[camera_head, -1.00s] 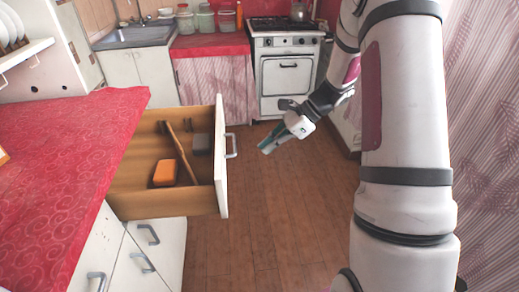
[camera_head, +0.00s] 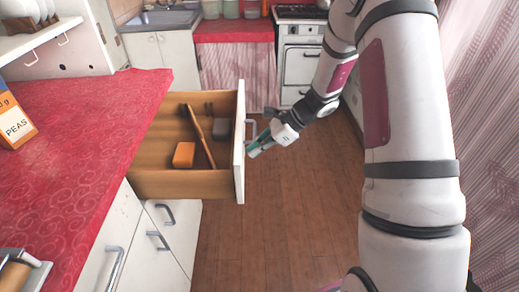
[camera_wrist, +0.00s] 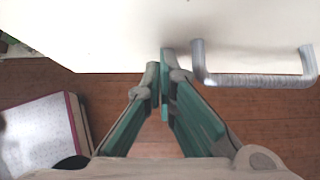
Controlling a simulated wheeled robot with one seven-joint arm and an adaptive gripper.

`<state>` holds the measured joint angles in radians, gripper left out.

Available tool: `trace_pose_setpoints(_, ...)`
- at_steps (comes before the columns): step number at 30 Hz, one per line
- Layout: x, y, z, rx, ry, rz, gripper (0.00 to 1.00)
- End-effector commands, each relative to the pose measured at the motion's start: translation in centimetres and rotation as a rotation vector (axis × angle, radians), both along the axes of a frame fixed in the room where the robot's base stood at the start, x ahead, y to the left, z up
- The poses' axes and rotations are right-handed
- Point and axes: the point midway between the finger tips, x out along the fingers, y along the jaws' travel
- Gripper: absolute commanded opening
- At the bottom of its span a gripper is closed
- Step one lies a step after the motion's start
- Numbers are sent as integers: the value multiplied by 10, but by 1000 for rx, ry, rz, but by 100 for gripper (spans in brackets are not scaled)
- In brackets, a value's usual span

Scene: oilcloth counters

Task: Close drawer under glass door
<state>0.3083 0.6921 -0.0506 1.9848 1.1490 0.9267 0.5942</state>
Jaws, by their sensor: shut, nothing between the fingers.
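An open drawer (camera_head: 185,184) with a wooden inside and white front (camera_head: 239,150) juts out from under the red-topped counter in the head view. It holds an orange block, a dark block and a long wooden-handled brush. Its metal handle (camera_head: 251,130) is on the outer face and also shows in the wrist view (camera_wrist: 255,80). My gripper (camera_head: 251,152) is shut and empty, just outside the drawer front. In the wrist view its fingertips (camera_wrist: 164,70) are at the white front, left of the handle. I cannot tell whether they touch. No glass door is in view.
The red counter (camera_head: 75,135) runs along the left, with a peas box (camera_head: 12,120) on it. White cabinet doors (camera_head: 175,245) with handles are below. A stove (camera_head: 300,60) and sink stand at the back. The wooden floor (camera_head: 290,220) right of the drawer is clear.

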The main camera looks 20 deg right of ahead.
Motion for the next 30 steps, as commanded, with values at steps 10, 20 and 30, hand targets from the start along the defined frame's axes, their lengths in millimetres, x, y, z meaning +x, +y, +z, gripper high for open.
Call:
trace_pose_setpoints(10, 2, 8, 0, 0, 0, 3, 0)
trace_pose_setpoints(20, 21, 68, 0, 1, -2, 7, 0)
trace_pose_setpoints(30, 50, 159, -1, 1, -2, 7, 0)
